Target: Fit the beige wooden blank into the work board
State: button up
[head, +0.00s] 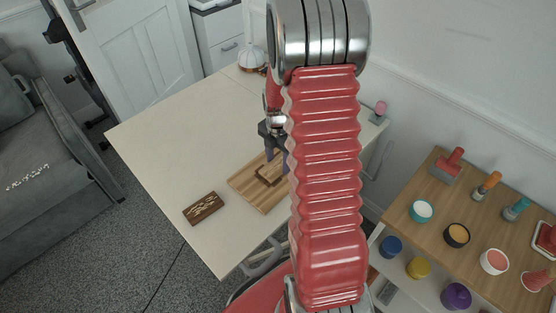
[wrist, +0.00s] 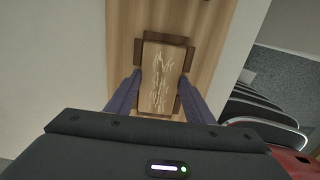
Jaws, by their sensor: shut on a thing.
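The work board (head: 246,187) lies on the pale table, partly hidden behind my arm. In the wrist view the board (wrist: 200,20) shows its striped wood and dark brown raised edge pieces (wrist: 137,49). The beige wooden blank (wrist: 160,72), marked with pale branching lines, is among these edge pieces, turned slightly against them. My gripper (wrist: 159,80) is shut on the blank, one finger at each long side. In the head view my gripper (head: 274,155) is over the board, partly hidden by my arm. Whether the blank is seated or just above the board I cannot tell.
A dark brown block with pale marks (head: 203,208) lies on the table (head: 165,150) left of the board. A lamp-like object (head: 251,59) stands at the far edge. A shelf unit (head: 440,190) with pots and stamps is at right. The table's left part is clear.

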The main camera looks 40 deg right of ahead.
aim_at(278, 165)
jog(key=o, duration=1.2)
jog(key=shift+c, duration=0.2)
notch_tip(278, 165, up, 14)
jog(key=shift+f, duration=0.15)
dwell(0.3)
